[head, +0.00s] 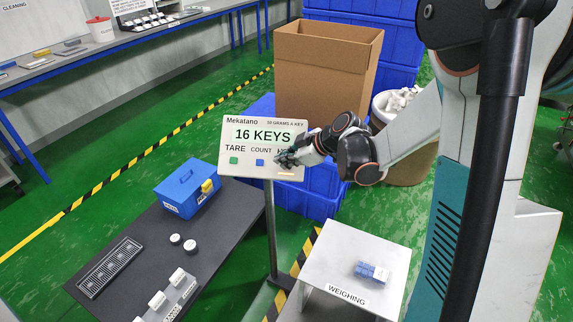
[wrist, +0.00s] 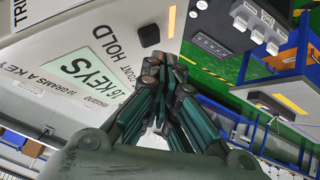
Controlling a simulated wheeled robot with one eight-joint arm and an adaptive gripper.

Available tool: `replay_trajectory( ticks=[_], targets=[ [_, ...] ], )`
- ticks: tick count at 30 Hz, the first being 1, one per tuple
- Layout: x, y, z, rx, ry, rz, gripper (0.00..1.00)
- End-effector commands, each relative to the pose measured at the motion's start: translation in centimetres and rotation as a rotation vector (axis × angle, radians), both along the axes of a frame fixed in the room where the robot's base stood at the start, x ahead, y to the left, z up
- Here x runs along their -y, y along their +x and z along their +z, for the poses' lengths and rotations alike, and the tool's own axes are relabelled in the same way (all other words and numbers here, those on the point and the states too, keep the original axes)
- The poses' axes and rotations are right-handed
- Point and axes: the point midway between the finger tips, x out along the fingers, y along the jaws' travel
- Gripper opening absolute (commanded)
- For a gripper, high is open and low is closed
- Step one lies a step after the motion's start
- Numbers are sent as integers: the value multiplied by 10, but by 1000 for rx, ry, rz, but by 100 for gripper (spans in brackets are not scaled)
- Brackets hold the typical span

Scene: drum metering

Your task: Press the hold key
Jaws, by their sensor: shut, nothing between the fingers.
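The Mekatano panel (head: 228,166) stands on a post, its display reading "16 KEYS". A green key (head: 234,160) sits under TARE and a blue key (head: 260,162) under COUNT. In the head view my gripper (head: 284,160) covers the HOLD label and the key beneath it. In the wrist view the dark hold key (wrist: 150,35) shows beside the HOLD label. My gripper (wrist: 165,62) is shut and empty, its fingertips close to that key. I cannot tell whether they touch the panel. An orange strip (head: 286,174) glows on the panel's lower edge.
A white weighing table (head: 330,262) holds a block of blue and white pieces (head: 371,271). A dark bench (head: 140,230) carries a blue box (head: 187,190) and small white-topped parts. A cardboard box (head: 325,65) and blue crates (head: 318,195) stand behind the panel.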

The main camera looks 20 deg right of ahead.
Motion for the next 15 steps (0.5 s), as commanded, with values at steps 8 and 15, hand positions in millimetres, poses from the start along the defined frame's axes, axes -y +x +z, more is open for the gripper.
replay_trajectory(
  ticks=[8, 15],
  targets=[
    [-2, -4, 5, 0, 0, 0, 0],
    [-8, -18, 21, 0, 0, 0, 0]
  ],
)
